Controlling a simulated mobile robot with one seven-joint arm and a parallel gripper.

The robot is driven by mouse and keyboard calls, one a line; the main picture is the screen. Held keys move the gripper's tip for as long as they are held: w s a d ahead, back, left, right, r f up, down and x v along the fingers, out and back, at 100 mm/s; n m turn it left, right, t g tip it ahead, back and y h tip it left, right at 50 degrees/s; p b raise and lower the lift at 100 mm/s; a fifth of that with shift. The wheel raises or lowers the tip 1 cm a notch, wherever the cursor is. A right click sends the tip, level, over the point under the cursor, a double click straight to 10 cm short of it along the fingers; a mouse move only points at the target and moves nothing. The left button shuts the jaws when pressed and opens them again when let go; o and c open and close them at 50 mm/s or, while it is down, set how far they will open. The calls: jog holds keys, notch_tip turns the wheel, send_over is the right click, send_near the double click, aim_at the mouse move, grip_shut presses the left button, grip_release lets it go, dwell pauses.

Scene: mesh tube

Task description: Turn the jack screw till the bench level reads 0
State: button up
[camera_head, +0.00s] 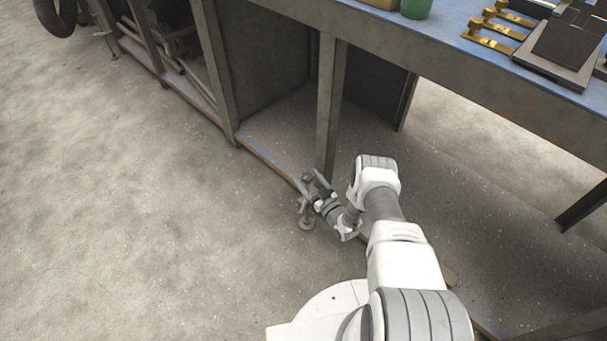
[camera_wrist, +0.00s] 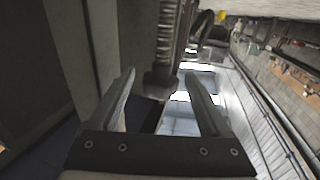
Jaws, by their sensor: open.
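The jack screw (camera_head: 306,222) stands at the foot of the bench, its round pad on the concrete floor. In the wrist view its threaded rod (camera_wrist: 167,35) ends in a wider dark block. My gripper (camera_head: 312,190) is low beside the bench leg, right at the screw. In the wrist view my gripper (camera_wrist: 158,76) has its two fingers apart, with the block between or just beyond their tips. I cannot tell whether either finger touches it. I cannot make out a bench level or any reading in either view.
The blue-topped bench (camera_head: 460,75) has brass pieces (camera_head: 490,38), a dark plate (camera_head: 566,47) and a green cup (camera_head: 416,8) on it. A bench leg (camera_head: 329,105) rises close behind my gripper. The floor (camera_head: 120,220) on the left is clear.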

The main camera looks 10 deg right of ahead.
jog(key=shift+w+a, duration=0.1)
jog(key=shift+w, duration=0.25)
grip_shut()
dwell(0.3)
